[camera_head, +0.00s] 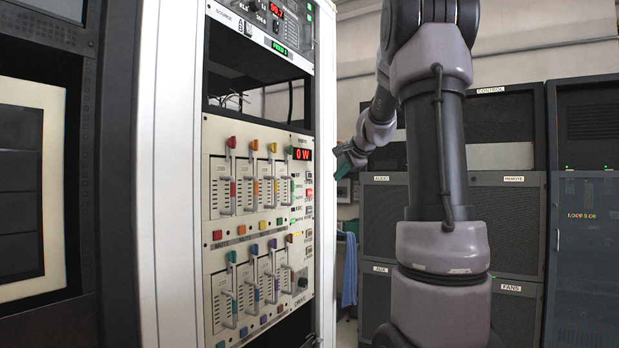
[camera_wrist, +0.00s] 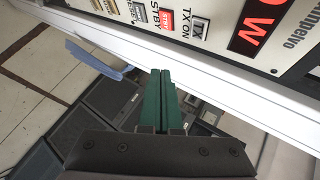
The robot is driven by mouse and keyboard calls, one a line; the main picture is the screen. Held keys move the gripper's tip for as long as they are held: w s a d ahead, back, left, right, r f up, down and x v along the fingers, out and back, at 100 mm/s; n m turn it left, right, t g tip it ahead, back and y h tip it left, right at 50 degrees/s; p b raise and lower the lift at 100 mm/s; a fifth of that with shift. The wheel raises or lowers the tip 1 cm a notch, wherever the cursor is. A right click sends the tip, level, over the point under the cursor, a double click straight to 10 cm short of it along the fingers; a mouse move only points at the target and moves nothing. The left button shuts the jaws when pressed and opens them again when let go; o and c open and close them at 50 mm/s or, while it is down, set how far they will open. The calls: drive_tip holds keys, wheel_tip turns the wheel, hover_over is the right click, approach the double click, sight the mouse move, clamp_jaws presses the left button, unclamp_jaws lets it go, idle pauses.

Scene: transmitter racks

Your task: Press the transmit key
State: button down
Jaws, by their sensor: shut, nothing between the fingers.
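In the head view this key (camera_head: 309,176) is a small square just below the 0 W display (camera_head: 302,154). My gripper (camera_wrist: 160,72) has green fingers that are shut together and empty. They point toward the rack's white edge, apart from the key. In the head view my gripper (camera_head: 346,160) is to the right of the panel, at about the key's height.
A lit red STBY key (camera_wrist: 166,20) is next to the transmit key. The control panel (camera_head: 250,225) carries several levers with coloured knobs. The white rack edge (camera_wrist: 110,45) runs in front of my fingers. Dark cabinets (camera_head: 390,225) stand behind, and a blue cloth (camera_head: 349,268) hangs near them.

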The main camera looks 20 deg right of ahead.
drive_tip(key=w+a, duration=0.1)
drive_tip(key=w, duration=0.1)
drive_tip(key=w+a, duration=0.3)
drive_tip(key=shift+w+a, duration=0.25)
drive_tip(key=shift+w, duration=0.15)
drive_tip(key=shift+a, duration=0.1)
idle(1.8)
drive_tip(key=shift+w+a, duration=0.2)
drive_tip(key=shift+w, duration=0.1)
drive_tip(key=shift+w+a, duration=0.2)
drive_tip(key=shift+w, duration=0.1)
idle(0.5)
drive_tip(key=shift+s+d, duration=0.1)
drive_tip(key=shift+s, duration=0.05)
drive_tip(key=shift+s+d, duration=0.35)
drive_tip(key=shift+s, duration=0.1)
idle(0.4)
drive_tip(key=shift+s+d, duration=0.8)
drive_tip(key=shift+s, duration=0.2)
drive_tip(key=shift+s+d, duration=0.75)
drive_tip(key=shift+s, duration=0.25)
